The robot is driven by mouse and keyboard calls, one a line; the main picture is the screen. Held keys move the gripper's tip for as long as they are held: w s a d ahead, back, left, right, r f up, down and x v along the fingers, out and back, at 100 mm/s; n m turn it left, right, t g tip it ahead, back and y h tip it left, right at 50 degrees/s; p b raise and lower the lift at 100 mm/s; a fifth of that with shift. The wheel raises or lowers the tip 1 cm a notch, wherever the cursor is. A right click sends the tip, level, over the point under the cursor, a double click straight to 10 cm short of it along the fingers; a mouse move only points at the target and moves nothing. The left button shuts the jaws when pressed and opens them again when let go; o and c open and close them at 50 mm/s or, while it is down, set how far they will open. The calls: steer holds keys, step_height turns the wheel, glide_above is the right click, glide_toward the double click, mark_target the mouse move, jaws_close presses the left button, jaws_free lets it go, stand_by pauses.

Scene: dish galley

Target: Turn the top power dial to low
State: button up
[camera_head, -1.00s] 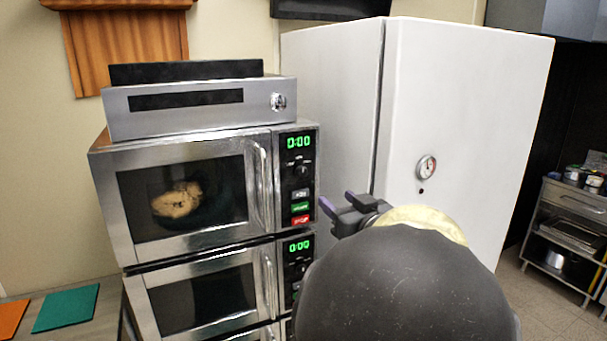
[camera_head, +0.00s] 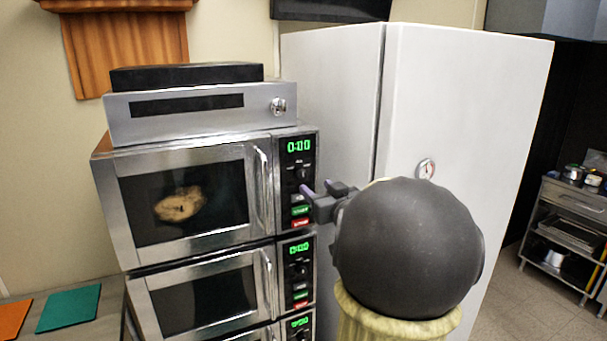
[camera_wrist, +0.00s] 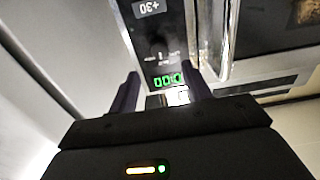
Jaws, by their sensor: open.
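The top power dial (camera_head: 302,174) is a small dark knob on the black control panel of the top microwave (camera_head: 185,145). It sits below a green display (camera_head: 299,146) and above the +30, green and red buttons. My gripper (camera_head: 317,188) is open and empty, with its fingertips at the panel's right edge, just below and right of the dial. In the wrist view the panel appears upside down. The open fingers (camera_wrist: 160,73) lie either side of the display (camera_wrist: 168,79). The dial (camera_wrist: 159,48) is dark there, and its pointer setting is hard to read.
The microwave's door handle (camera_head: 262,188) stands out left of the panel. More microwaves (camera_head: 205,295) are stacked below with similar panels. A grey box (camera_head: 190,112) sits on top. A tall white cabinet (camera_head: 460,110) stands to the right, behind my arm.

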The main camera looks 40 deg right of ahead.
mark_target(303, 177)
steer(key=p+x, duration=0.2)
steer(key=x, duration=0.6)
steer(key=shift+w+d, duration=0.1)
steer(key=shift+w, duration=0.05)
steer(key=c, duration=0.9)
